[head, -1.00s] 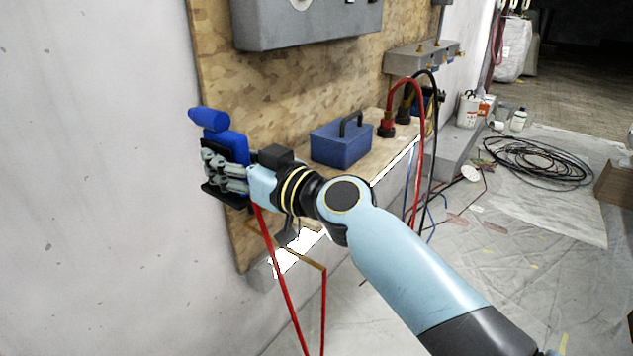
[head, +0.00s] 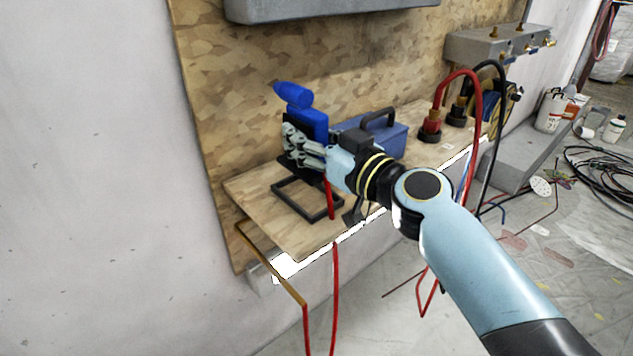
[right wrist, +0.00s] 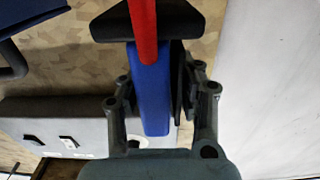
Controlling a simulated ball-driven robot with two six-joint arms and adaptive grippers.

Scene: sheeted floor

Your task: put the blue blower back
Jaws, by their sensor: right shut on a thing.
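My right gripper (head: 303,146) is shut on the blue blower (head: 313,123). The blower's rounded blue end (head: 292,95) points up and to the left above the fingers. In the right wrist view the blue body (right wrist: 153,95) is between the finger linkages, with the red hose (right wrist: 142,28) in front of it. In the head view the hose (head: 334,290) hangs from the blower past the shelf edge. A black rectangular frame (head: 291,203) lies on the left end of the wooden shelf (head: 245,192), below the gripper. The fingers hide part of the blower. My left gripper is out of view.
A blue toolbox (head: 393,138) stands right behind my wrist. Red and black cables rise from connectors (head: 430,130) farther right. A grey box (head: 330,8) hangs on the wooden backboard (head: 240,100). Coiled black cable (head: 600,175) lies on the sheeted floor.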

